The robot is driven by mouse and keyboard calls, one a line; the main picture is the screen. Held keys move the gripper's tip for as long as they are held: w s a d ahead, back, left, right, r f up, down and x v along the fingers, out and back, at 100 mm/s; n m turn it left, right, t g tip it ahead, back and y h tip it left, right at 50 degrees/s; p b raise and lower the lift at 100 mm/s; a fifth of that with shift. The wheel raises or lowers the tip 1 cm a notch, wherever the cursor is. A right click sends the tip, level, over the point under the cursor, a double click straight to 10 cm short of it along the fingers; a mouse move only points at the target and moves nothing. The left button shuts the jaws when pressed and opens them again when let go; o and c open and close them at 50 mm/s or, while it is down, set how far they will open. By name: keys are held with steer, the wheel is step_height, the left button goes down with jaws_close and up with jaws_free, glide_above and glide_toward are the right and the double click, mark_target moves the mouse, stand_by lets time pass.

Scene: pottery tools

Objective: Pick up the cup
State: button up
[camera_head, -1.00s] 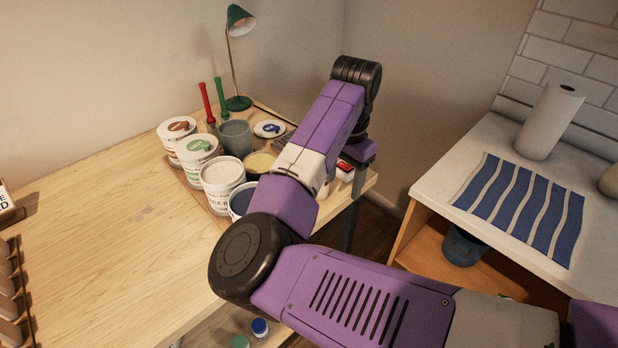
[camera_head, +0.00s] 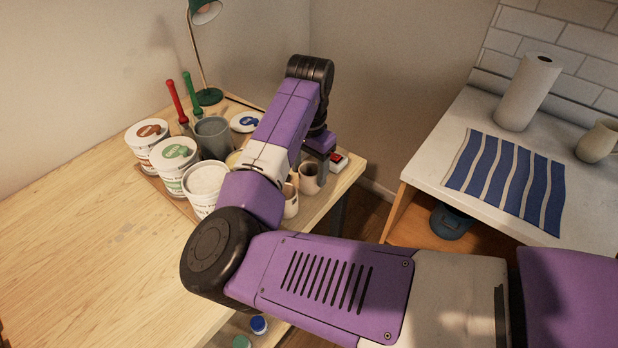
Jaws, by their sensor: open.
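Two small cream cups stand near the right end of the wooden table in the head view, one farther back (camera_head: 309,180) and one nearer (camera_head: 291,208), partly hidden by my arm. Their insides look dark. My gripper (camera_head: 320,172) points down at the farther cup, close to its right side. A grey finger shows there; the other finger is hard to make out, and I cannot tell whether the gripper touches the cup. No cup is lifted.
White labelled tubs (camera_head: 175,165), a grey pot (camera_head: 213,139) and red and green tools (camera_head: 180,103) crowd the table left of my arm. A red-and-white box (camera_head: 338,162) lies right of the gripper. The table's left part is clear.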

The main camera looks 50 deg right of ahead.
mark_target(309, 180)
steer(key=shift+a+f+p, duration=0.1)
steer(key=shift+f+p, duration=0.2)
steer(key=shift+f, duration=1.65)
steer(key=c, duration=1.2)
steer(key=shift+o, duration=0.2)
steer(key=shift+r, duration=0.1)
